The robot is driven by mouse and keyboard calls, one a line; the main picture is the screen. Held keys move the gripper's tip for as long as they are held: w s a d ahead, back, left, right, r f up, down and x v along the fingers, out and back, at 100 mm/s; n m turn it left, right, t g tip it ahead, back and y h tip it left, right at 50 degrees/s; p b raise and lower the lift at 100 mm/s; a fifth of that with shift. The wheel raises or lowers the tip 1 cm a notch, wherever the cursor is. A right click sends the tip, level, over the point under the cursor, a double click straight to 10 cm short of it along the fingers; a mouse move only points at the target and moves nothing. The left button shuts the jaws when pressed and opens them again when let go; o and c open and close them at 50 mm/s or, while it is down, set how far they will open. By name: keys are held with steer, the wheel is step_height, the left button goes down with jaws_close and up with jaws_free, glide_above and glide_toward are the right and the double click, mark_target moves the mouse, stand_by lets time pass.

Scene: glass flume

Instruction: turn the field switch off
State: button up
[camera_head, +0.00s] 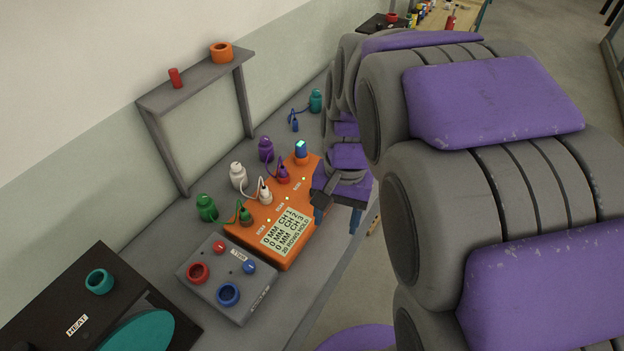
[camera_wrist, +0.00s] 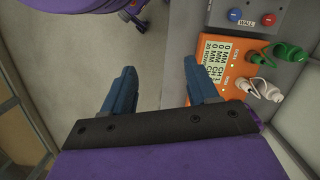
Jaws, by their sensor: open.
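No label reading "field" is legible in either view, so I cannot tell which control is the field switch. An orange box (camera_head: 268,238) on the bench has a text display (camera_head: 287,232), small lights and several plugged leads. A blue piece with a lit green top (camera_head: 301,149) stands at its far end. A grey control box (camera_head: 238,290) in front has red and blue knobs and buttons. My gripper (camera_head: 337,214) is open and empty, to the right of the orange box near the bench edge. In the wrist view its blue fingers (camera_wrist: 160,82) are spread, the right one over the orange box (camera_wrist: 213,83).
Green (camera_head: 207,208), white (camera_head: 238,176) and purple (camera_head: 266,149) bottle-like pieces stand behind the orange box. A grey shelf (camera_head: 195,80) stands at the wall. A dark HEAT unit (camera_head: 60,297) is front left. Floor is open right of the bench.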

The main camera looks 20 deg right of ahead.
steer(key=w+d+f+m+t+y, duration=0.1)
steer(key=w+d+f+m, duration=0.3)
steer(key=w, duration=0.5)
steer(key=w+d+f+m+y, duration=0.1)
steer(key=w+d+f+m, duration=0.35)
steer(key=w, duration=0.55)
steer(key=w+d+f+m+t+y, duration=0.1)
steer(key=w+d+f+m, duration=0.3)
steer(key=w, duration=0.5)
steer(key=shift+n, duration=0.25)
steer(key=b+x, duration=0.4)
steer(key=x, duration=1.2)
steer(key=shift+a+f, duration=0.1)
steer(key=shift+a, duration=0.2)
steer(key=shift+w, duration=0.1)
steer(key=c, duration=1.1)
